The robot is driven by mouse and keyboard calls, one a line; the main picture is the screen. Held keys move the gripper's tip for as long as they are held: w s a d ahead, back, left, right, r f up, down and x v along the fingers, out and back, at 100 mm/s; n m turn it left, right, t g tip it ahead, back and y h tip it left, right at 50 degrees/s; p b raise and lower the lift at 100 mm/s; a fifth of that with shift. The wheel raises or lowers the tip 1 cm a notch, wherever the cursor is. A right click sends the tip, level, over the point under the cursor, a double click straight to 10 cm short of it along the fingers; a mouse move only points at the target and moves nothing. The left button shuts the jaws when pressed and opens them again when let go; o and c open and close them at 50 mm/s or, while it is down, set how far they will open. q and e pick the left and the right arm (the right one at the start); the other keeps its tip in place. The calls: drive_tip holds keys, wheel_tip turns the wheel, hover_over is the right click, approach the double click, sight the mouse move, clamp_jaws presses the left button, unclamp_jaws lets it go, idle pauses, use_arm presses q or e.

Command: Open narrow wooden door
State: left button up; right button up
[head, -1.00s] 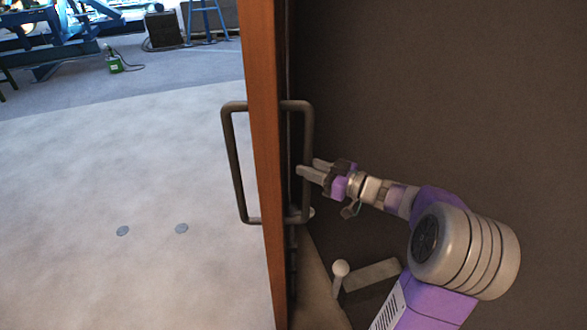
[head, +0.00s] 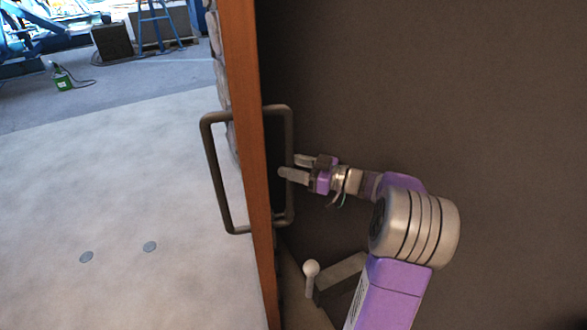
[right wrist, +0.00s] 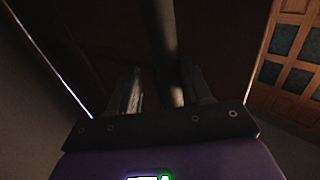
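The narrow wooden door (head: 243,120) shows nearly edge-on in the head view, its brown edge running top to bottom. A dark bar handle (head: 212,175) is on its left side, and a matching handle (head: 289,130) is on its right side. My right gripper (head: 289,167) is at the right-side handle, its fingers apart. In the right wrist view, the dark handle bar (right wrist: 165,40) runs between the spread fingers of my right gripper (right wrist: 163,90), nearer the right finger. I cannot tell whether a finger touches it. My left gripper is not in view.
A dark wall or panel (head: 430,90) fills the right side. A pale round-ended lever (head: 311,270) stands low near the door. Pale floor (head: 110,190) lies open on the left, with a green object (head: 62,78) and dark box (head: 112,42) far back. A panelled wooden surface (right wrist: 290,60) shows at right.

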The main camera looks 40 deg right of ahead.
sight(292, 134)
drive_tip(key=shift+a, duration=0.15)
wheel_tip(292, 134, up, 10)
drive_tip(key=p, duration=0.3)
idle(0.4)
